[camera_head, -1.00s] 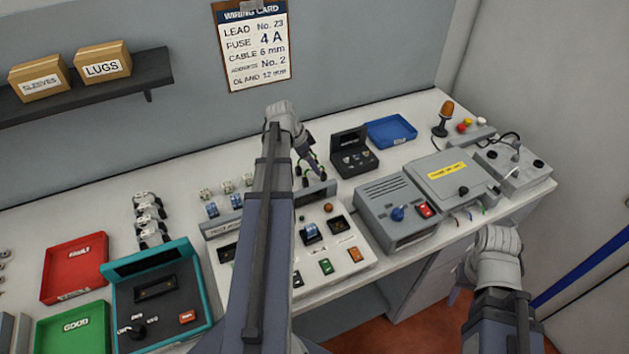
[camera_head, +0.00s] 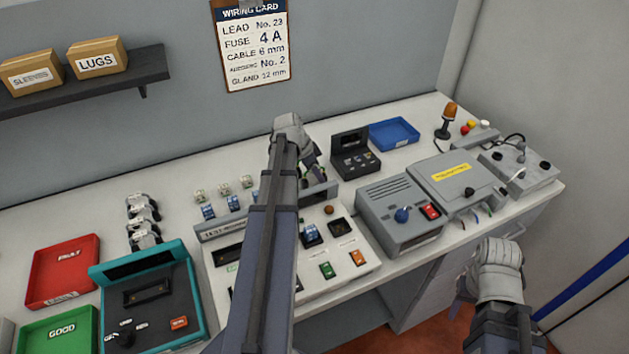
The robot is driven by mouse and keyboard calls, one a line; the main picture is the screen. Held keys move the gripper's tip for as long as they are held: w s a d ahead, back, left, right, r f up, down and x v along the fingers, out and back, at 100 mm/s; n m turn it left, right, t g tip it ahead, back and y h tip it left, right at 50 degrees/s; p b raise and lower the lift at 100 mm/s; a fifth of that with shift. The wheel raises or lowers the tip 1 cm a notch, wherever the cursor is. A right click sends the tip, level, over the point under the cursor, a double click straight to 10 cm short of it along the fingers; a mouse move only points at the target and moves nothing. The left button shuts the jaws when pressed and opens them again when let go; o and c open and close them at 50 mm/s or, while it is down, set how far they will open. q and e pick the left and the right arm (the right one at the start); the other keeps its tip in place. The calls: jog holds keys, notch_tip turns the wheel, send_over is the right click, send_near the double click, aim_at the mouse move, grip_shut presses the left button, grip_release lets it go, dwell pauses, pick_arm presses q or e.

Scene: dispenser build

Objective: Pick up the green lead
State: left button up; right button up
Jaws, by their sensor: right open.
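Short coloured wire ends stick out under the front edge of the grey lidded box at the right. A small green lead (camera_head: 489,209) is at their right end, beside a blue one (camera_head: 475,218). My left gripper (camera_head: 313,172) is over the back of the bench, left of the black case. Its fingers are mostly hidden behind its wrist, and small green bits show by it, too small to identify. My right gripper (camera_head: 461,296) is open, low in front of the bench edge, below the wire ends and apart from them.
The grey lidded box (camera_head: 450,177) has a yellow label. Left of it is a grey unit (camera_head: 395,225) with a blue knob and red switch. A black case (camera_head: 352,158) and blue tray (camera_head: 394,133) stand behind. Red (camera_head: 34,290) and green (camera_head: 27,345) trays are at left.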

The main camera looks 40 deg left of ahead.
pick_arm(q)
grip_shut()
jog(key=shift+r, duration=0.1)
dwell(0.5)
notch_tip(320, 180, up, 10)
jog(key=p, duration=1)
jog(key=shift+f+b, duration=0.5)
jog(key=shift+f, duration=0.1)
jog(key=shift+r, duration=0.1)
jog(key=shift+r, duration=0.1)
